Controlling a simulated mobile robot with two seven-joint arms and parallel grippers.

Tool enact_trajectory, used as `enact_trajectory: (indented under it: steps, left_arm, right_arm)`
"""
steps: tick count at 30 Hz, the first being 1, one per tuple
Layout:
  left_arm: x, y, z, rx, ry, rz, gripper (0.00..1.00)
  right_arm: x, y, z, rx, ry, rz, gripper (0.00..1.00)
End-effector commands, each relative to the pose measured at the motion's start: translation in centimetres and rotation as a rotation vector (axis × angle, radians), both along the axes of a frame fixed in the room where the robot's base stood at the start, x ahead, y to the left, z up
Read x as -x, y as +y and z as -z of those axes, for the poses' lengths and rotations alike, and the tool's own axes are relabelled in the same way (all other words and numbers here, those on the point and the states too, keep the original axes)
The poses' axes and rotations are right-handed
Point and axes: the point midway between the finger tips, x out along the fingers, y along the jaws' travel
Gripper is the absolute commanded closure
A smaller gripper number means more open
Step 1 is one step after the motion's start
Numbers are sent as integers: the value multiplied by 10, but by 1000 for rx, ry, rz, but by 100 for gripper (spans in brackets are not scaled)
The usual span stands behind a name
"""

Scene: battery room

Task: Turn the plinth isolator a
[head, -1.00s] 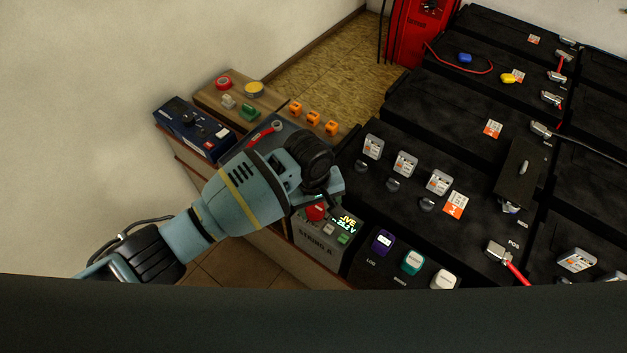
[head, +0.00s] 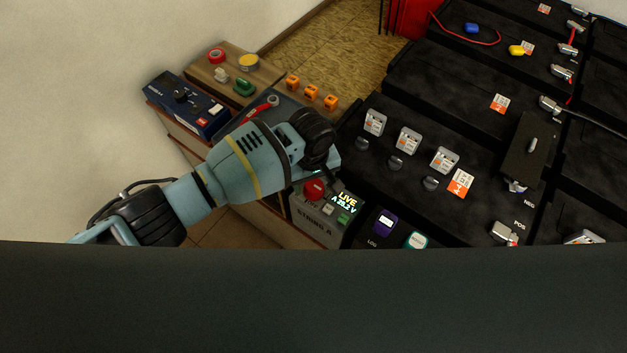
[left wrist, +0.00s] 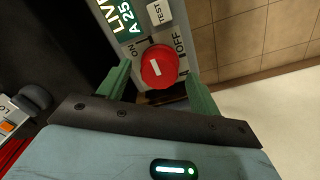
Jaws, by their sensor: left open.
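The plinth isolator is a round red knob (head: 314,188) on the grey "STRING A" box (head: 322,224). In the left wrist view the knob (left wrist: 158,67) carries a short white mark and sits between the words ON and OFF. I cannot tell clearly which word the mark points to. The display (head: 346,199) beside it reads LIVE, A 25.2 V. My left gripper (left wrist: 158,88) is open, with one green finger on each side of the knob's near side; contact is not visible. In the head view my wrist hides the fingertips. My right gripper is not in view.
A TEST button (left wrist: 159,12) sits near the knob. Purple (head: 384,222) and teal (head: 415,240) labelled items stand to the right. Black batteries (head: 450,120) fill the right. A wooden board (head: 205,70) and blue device (head: 185,105) lie behind my left arm.

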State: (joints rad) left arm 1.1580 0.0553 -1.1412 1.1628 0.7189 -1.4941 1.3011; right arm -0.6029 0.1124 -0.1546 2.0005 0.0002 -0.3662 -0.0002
Motion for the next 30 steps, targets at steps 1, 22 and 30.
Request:
enact_trajectory:
  steps: [1, 22, 30]
  left_arm:
    - [0, 0, 5, -1, 1, 1, 36]
    - [0, 0, 8, 1, -1, 1, 79]
    - [0, 0, 8, 1, -1, 24, 81]
  right_arm:
    - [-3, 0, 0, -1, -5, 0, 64]
    - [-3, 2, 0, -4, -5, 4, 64]
    - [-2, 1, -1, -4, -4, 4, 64]
